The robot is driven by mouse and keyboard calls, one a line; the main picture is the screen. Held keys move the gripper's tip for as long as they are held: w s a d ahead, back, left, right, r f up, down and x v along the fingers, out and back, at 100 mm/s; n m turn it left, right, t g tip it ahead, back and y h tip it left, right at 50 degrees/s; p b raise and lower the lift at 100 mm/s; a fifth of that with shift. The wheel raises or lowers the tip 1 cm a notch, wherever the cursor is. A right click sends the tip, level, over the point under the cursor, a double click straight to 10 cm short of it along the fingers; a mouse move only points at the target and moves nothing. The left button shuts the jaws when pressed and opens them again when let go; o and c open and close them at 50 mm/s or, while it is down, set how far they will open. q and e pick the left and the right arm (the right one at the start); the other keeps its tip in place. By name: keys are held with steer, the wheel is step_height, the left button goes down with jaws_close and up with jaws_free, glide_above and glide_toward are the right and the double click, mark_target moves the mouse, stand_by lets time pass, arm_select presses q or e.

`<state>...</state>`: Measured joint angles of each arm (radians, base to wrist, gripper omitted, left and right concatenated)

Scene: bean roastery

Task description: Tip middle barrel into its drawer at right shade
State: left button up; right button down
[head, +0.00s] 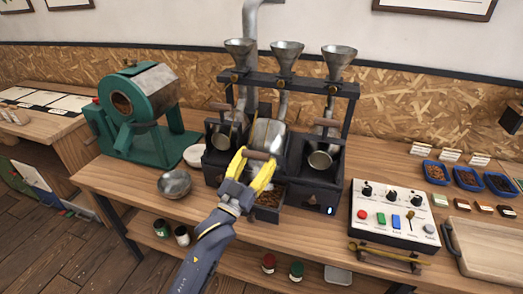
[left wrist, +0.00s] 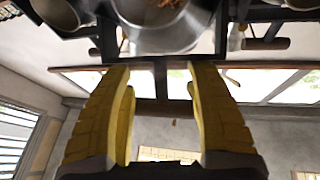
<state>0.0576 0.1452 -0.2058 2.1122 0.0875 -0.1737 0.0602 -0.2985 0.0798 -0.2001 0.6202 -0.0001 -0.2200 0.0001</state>
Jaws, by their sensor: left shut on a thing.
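The middle barrel (head: 268,132) is a steel drum between two side barrels on the dark sample roaster. Its handle is lower than theirs, and it looks tipped forward. My left gripper (head: 258,160) has its yellow fingers shut on the barrel's wooden handle. The drawer (head: 269,214) below is pulled out, with brown beans in it; my gripper partly hides it. In the left wrist view the barrel (left wrist: 165,38) is above the fingers (left wrist: 162,75), with orange-brown beans at its mouth. My right gripper is not in view.
Several blue trays of reference beans (head: 467,189) sit at the right, in differing shades. A control box (head: 391,234) stands right of the roaster. A steel bowl (head: 174,184) and a green drum machine (head: 140,112) are at the left. A wooden tray (head: 490,252) lies at the right.

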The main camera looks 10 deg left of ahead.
arm_select(q)
steer(key=shift+s+f, duration=0.35)
steer(key=shift+s, duration=0.4)
steer(key=o, duration=1.6)
steer(key=shift+s+f, duration=0.4)
steer(key=shift+s, duration=0.1)
steer(key=o, duration=0.4)
steer(key=v, duration=0.9)
steer(key=shift+a, duration=0.2)
steer(key=shift+v, duration=0.8)
steer(key=shift+w, duration=0.1)
steer(key=shift+c, duration=0.7)
